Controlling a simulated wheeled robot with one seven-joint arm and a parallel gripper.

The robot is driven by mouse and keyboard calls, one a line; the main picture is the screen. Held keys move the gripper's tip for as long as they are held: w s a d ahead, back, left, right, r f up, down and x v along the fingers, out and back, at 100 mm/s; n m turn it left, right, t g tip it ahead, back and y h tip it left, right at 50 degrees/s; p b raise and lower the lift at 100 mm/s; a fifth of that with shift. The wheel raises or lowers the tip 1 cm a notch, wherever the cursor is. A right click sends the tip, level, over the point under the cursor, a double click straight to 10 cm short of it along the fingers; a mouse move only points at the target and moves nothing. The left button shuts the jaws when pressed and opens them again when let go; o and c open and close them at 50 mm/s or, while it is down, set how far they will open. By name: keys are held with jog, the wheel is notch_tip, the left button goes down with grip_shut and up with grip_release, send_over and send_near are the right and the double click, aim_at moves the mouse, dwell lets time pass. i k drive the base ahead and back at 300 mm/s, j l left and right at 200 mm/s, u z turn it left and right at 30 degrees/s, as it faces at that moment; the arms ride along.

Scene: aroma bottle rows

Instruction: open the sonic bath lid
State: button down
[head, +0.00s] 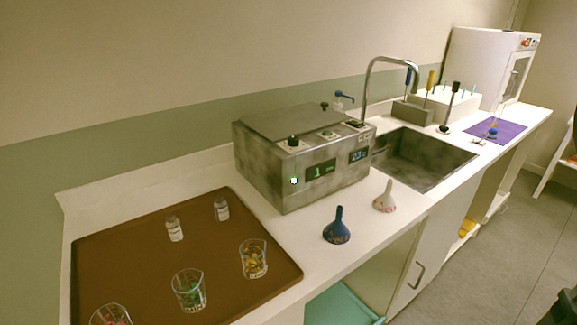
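The sonic bath (262,168) is a grey, stained metal box in the middle of the counter. Its lid (296,121) is a flat grey panel lying shut on top. A small dark knob (324,106) stands at the lid's far right side. The front panel has a lit green display (321,170), a second small display (358,156) and knobs along its upper edge. The inside of the bath is hidden by the lid. My gripper is not in view.
A brown tray (130,255) with vials and beakers lies at the left. A sink (425,160) with a tall faucet (366,88) is at the right. Grey floor (490,260) is open at lower right.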

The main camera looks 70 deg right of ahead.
aim_at(279, 124)
jog(key=z, duration=1.35)
jog(key=k+z, duration=0.3)
jog(key=i+j, duration=0.05)
jog(key=i, duration=0.05)
